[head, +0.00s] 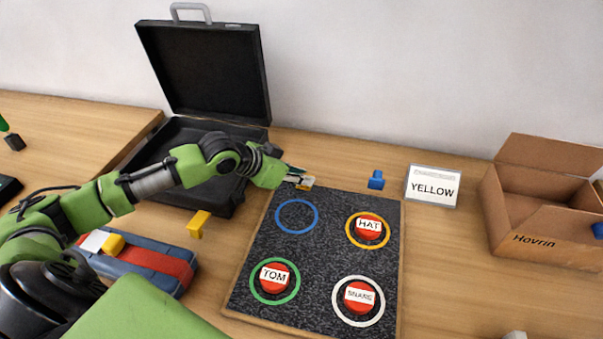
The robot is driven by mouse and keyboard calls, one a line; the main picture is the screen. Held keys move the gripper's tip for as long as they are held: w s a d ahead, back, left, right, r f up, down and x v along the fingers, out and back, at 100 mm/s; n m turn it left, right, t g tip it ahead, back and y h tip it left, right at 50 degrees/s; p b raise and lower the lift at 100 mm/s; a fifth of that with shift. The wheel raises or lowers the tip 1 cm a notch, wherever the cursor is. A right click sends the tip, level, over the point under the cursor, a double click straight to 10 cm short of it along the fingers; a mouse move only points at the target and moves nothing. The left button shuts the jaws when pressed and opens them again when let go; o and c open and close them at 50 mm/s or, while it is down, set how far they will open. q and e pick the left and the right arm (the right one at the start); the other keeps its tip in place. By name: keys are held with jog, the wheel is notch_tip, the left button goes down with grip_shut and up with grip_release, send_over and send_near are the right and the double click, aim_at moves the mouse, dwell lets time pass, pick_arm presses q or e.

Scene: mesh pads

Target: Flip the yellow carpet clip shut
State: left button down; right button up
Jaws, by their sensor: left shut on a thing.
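My left gripper (296,178) reaches from the left to the back edge of the dark speckled carpet (330,240). Another yellow piece (199,223) stands left of the carpet, apart from the gripper. My right gripper does not show.
A blue piece (376,180) and a card reading YELLOW (433,186) stand behind the carpet. Red buttons, including HAT (369,226) and TOM (274,276), sit in coloured rings. An open black case (205,75) stands back left, a cardboard box (545,225) right.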

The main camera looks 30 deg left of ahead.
pick_arm(q)
jog(key=shift+s+f+t, duration=0.1)
jog(key=shift+t, duration=0.3)
jog(key=c, duration=1.9)
grip_release()
jog(key=v, duration=0.7)
jog(key=shift+s+a, duration=0.2)
jog(key=shift+a, duration=0.05)
jog(key=shift+d+v, duration=0.15)
jog(key=shift+v, duration=1)
jog(key=shift+d+v, duration=0.15)
jog(key=shift+v, duration=0.95)
